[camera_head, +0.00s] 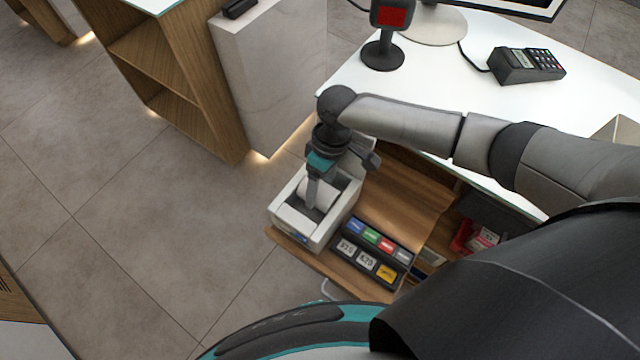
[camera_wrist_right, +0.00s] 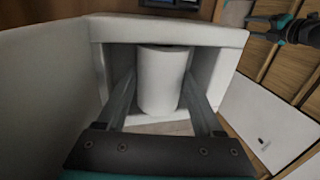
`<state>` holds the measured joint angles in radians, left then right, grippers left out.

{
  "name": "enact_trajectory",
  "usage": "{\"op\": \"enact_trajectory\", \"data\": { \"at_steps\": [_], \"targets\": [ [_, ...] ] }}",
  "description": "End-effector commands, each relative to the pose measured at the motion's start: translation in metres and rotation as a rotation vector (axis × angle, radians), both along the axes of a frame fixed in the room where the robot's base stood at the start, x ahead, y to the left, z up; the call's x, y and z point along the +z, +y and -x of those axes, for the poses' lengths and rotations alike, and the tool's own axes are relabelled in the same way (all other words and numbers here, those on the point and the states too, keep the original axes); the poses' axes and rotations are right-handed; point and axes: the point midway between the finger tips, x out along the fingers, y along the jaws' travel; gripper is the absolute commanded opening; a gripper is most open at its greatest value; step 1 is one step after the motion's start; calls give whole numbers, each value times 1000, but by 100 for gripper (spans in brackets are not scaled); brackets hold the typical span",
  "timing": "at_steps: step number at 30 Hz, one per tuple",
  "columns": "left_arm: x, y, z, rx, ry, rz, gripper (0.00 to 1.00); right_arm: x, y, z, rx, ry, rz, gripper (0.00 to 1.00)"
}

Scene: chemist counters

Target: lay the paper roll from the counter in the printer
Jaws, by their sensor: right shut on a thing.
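The white paper roll (camera_wrist_right: 161,80) is between the fingers of my right gripper (camera_head: 314,201), seen close up in the wrist view (camera_wrist_right: 162,100). The gripper is shut on the roll and points down into the open printer (camera_head: 290,226). The printer is a pale box with a dark hollow, standing on the left part of a wooden shelf. In the wrist view its white walls (camera_wrist_right: 205,33) surround the roll. The head view shows part of the roll (camera_head: 329,188) beside the finger. Whether it touches the hollow's floor is hidden. My left gripper is outside the head view; a dark teal part in the wrist view may be it.
A wooden shelf (camera_head: 405,200) holds a block of coloured keys (camera_head: 378,243) right of the printer. The white counter (camera_head: 445,105) above bears a scanner on a stand (camera_head: 384,50) and a card terminal (camera_head: 527,65). Open floor lies left.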

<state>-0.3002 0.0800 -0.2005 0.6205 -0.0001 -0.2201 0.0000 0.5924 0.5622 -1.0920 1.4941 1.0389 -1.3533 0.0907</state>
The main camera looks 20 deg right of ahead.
Motion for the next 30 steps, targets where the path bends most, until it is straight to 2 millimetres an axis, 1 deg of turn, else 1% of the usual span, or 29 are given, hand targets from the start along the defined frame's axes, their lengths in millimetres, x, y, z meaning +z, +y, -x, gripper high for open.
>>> {"op": "enact_trajectory", "data": {
  "at_steps": [8,18,19,26,27,30],
  "targets": [
    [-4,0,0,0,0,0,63,-7,0,0,0,0,-1,8],
    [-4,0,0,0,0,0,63,-7,0,0,0,0,-1,8],
    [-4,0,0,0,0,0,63,-7,0,0,0,0,-1,72],
    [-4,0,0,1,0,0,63,-7,0,0,0,-1,-1,98],
    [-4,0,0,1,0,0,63,-7,0,0,0,-1,-1,100],
    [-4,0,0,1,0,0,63,-7,0,0,-1,0,1,100]
  ]
}}
